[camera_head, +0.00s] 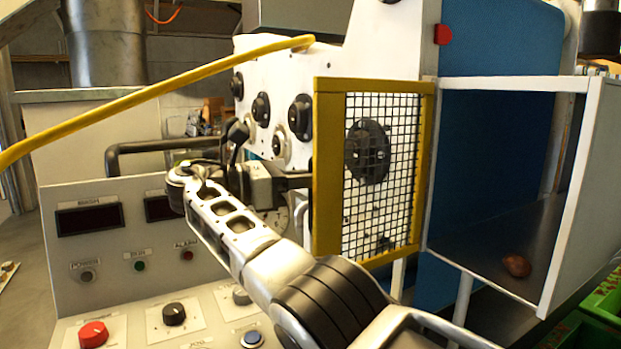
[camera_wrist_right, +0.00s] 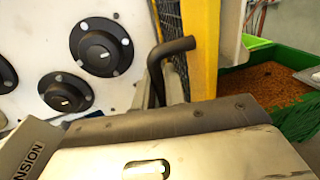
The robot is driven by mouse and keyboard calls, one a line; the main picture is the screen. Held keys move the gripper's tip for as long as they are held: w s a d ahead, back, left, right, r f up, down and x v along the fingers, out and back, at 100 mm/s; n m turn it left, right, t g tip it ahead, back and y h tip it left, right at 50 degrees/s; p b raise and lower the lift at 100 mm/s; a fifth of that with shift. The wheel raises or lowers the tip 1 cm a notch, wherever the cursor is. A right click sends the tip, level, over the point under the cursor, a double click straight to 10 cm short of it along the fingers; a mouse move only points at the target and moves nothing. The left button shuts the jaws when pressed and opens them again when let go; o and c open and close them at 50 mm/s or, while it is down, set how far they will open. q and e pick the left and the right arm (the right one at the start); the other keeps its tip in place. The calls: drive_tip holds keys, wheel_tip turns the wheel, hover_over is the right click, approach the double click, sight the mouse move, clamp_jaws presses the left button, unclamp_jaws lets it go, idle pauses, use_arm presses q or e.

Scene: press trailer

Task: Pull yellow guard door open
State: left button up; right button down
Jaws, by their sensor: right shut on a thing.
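The yellow guard door (camera_head: 327,170) is a yellow frame with black wire mesh, in the middle of the head view. It stands upright, in front of the white panel with black knobs. Its left edge looks nearer to me than its right edge; I cannot tell exactly how far it is swung. My right gripper (camera_head: 296,181) is at the left side of the door frame. In the right wrist view, a dark bent bar handle (camera_wrist_right: 168,50) beside the yellow frame (camera_wrist_right: 204,45) runs down behind my gripper, which is shut on it. My left gripper is not in view.
A control console (camera_head: 85,240) with knobs and buttons stands at the left. A yellow hose (camera_head: 150,95) crosses the upper left. A white-framed box (camera_head: 590,150) with a brown lump (camera_head: 516,265) on its floor is at the right. Green bins (camera_head: 600,300) stand at the lower right.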

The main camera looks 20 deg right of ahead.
drive_tip(key=shift+w+d, duration=0.1)
drive_tip(key=shift+w, duration=0.05)
idle(0.4)
drive_tip(key=c, duration=1.8)
unclamp_jaws()
drive_tip(key=shift+d, duration=0.1)
drive_tip(key=shift+g, duration=0.3)
